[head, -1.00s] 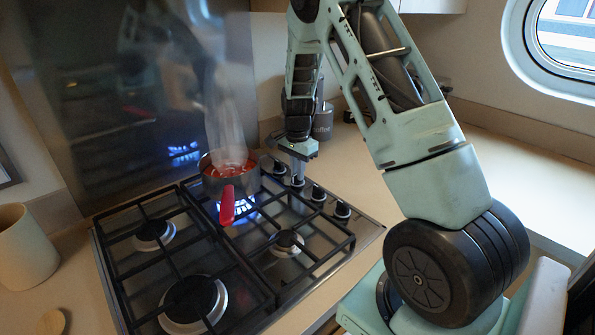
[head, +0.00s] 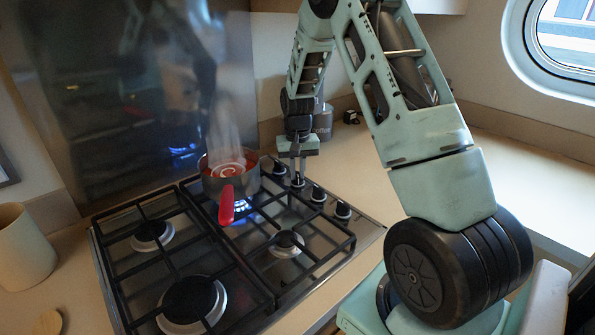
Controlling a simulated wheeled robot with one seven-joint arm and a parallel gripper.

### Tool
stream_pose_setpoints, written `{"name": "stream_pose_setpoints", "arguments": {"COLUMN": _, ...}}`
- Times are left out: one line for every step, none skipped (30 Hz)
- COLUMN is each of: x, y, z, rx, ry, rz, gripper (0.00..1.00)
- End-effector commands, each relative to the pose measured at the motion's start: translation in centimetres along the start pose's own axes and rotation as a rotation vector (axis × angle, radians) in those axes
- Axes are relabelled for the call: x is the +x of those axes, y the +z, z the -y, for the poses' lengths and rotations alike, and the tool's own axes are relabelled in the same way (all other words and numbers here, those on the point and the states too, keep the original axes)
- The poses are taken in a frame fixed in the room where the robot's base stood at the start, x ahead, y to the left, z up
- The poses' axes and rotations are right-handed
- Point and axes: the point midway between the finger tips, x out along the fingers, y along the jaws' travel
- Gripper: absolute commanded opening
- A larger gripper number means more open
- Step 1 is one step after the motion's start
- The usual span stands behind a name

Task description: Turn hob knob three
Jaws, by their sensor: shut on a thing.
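The black hob knobs stand in a row along the right side of the hob (head: 320,258). My gripper (head: 298,180) points straight down at the knob row and is shut on the second knob from the back (head: 298,183). Its fingers partly hide that knob. The rearmost knob (head: 280,167) is just left of the fingers. Two more knobs, one nearer (head: 318,195) and the front one (head: 342,211), stand free to the right. A steel pot (head: 210,187) with red contents and a red handle (head: 226,206) stands on the back burner, steaming over a blue flame (head: 243,209).
Black pan grates (head: 222,250) cover the hob. A beige pot (head: 22,247) stands at the left. A dark grey canister (head: 323,122) is behind my gripper. The counter (head: 475,160) to the right is clear.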

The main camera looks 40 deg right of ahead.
Motion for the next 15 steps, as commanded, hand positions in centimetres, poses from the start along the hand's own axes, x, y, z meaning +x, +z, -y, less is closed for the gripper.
{"name": "stream_pose_setpoints", "arguments": {"x": -0.05, "y": -0.03, "z": -0.01, "rx": -0.03, "ry": 0.0, "rz": -0.001, "gripper": 0.0}}
{"name": "stream_pose_setpoints", "arguments": {"x": -0.05, "y": -0.04, "z": -0.03, "rx": -0.047, "ry": 0.0, "rz": -0.001, "gripper": 0.0}}
{"name": "stream_pose_setpoints", "arguments": {"x": -0.05, "y": -0.04, "z": -0.04, "rx": -0.07, "ry": 0.0, "rz": -0.001, "gripper": 0.0}}
{"name": "stream_pose_setpoints", "arguments": {"x": -0.05, "y": -0.04, "z": -0.04, "rx": -0.085, "ry": 0.0, "rz": -0.001, "gripper": 0.0}}
{"name": "stream_pose_setpoints", "arguments": {"x": -0.05, "y": -0.04, "z": -0.03, "rx": -0.101, "ry": -0.001, "rz": -0.001, "gripper": 0.0}}
{"name": "stream_pose_setpoints", "arguments": {"x": -0.05, "y": -0.03, "z": -0.01, "rx": -0.119, "ry": -0.001, "rz": -0.001, "gripper": 0.0}}
{"name": "stream_pose_setpoints", "arguments": {"x": -0.05, "y": -0.03, "z": 0.0, "rx": -0.131, "ry": -0.001, "rz": -0.001, "gripper": 0.0}}
{"name": "stream_pose_setpoints", "arguments": {"x": -0.05, "y": -0.03, "z": 0.01, "rx": -0.143, "ry": -0.001, "rz": -0.001, "gripper": 0.0}}
{"name": "stream_pose_setpoints", "arguments": {"x": -0.05, "y": -0.03, "z": 0.01, "rx": -0.156, "ry": 0.0, "rz": -0.001, "gripper": 0.0}}
{"name": "stream_pose_setpoints", "arguments": {"x": -0.05, "y": -0.03, "z": 0.01, "rx": -0.165, "ry": 0.0, "rz": -0.001, "gripper": 0.0}}
{"name": "stream_pose_setpoints", "arguments": {"x": -0.05, "y": -0.03, "z": 0.01, "rx": -0.173, "ry": 0.0, "rz": -0.001, "gripper": 0.0}}
{"name": "stream_pose_setpoints", "arguments": {"x": -0.05, "y": -0.03, "z": 0.0, "rx": -0.182, "ry": 0.0, "rz": -0.001, "gripper": 0.0}}
{"name": "stream_pose_setpoints", "arguments": {"x": -0.05, "y": -0.03, "z": 0.0, "rx": -0.187, "ry": 0.0, "rz": -0.001, "gripper": 0.0}}
{"name": "stream_pose_setpoints", "arguments": {"x": -0.05, "y": -0.03, "z": 0.0, "rx": -0.191, "ry": 0.0, "rz": -0.001, "gripper": 0.0}}
{"name": "stream_pose_setpoints", "arguments": {"x": -0.05, "y": -0.03, "z": 0.0, "rx": -0.196, "ry": 0.0, "rz": -0.001, "gripper": 0.0}}
